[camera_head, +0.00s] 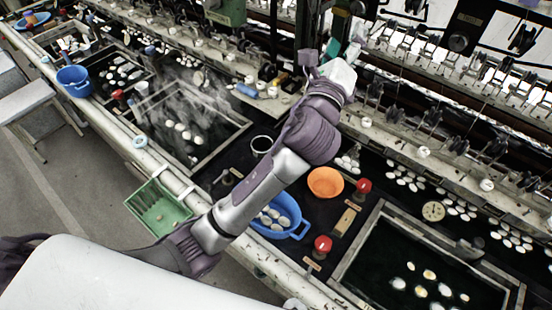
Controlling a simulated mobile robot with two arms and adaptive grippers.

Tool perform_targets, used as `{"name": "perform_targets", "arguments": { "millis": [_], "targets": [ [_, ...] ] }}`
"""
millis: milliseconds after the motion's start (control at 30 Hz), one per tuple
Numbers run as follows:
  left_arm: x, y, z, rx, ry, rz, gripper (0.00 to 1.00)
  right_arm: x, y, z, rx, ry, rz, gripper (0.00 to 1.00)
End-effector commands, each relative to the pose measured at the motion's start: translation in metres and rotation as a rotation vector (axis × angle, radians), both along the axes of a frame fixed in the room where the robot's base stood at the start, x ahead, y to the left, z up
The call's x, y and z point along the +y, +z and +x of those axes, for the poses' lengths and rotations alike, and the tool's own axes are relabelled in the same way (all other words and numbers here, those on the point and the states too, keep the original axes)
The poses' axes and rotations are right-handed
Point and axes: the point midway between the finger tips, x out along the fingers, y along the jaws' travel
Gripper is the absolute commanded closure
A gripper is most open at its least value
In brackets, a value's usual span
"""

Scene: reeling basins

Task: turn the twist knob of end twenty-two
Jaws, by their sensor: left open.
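A reeling frame with many small ends runs along the back. Small pale round knobs sit along its front rail, such as one right of my arm (423,152) and another farther right (487,185). I cannot read any end number, so I cannot tell which knob is twenty-two. My left gripper (322,56) is open at the frame, at top centre. My forearm and wrist hide part of the rail behind them, and I cannot tell whether the fingers touch anything. My right gripper is not in view.
Water basins with floating cocoons stand at right (348,268) and left (205,165). An orange bowl (325,182), a blue tub (297,230), red-topped knobs (322,245) and a green basket (160,208) are near my arm. Bare floor (60,200) lies at left.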

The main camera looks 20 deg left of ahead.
Motion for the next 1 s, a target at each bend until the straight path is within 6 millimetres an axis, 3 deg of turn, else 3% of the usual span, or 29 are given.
{"name": "perform_targets", "arguments": {
  "millis": [267,633,1000],
  "targets": [
    [0.006,-0.019,-0.055,0.0,-0.002,-0.001,0.42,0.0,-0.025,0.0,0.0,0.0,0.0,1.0],
    [0.037,-0.084,-0.052,0.226,0.011,-0.274,0.42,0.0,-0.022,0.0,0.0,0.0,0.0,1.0],
    [0.065,-0.151,-0.062,0.427,0.06,-0.548,0.42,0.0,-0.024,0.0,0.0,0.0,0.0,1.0]
  ]
}}
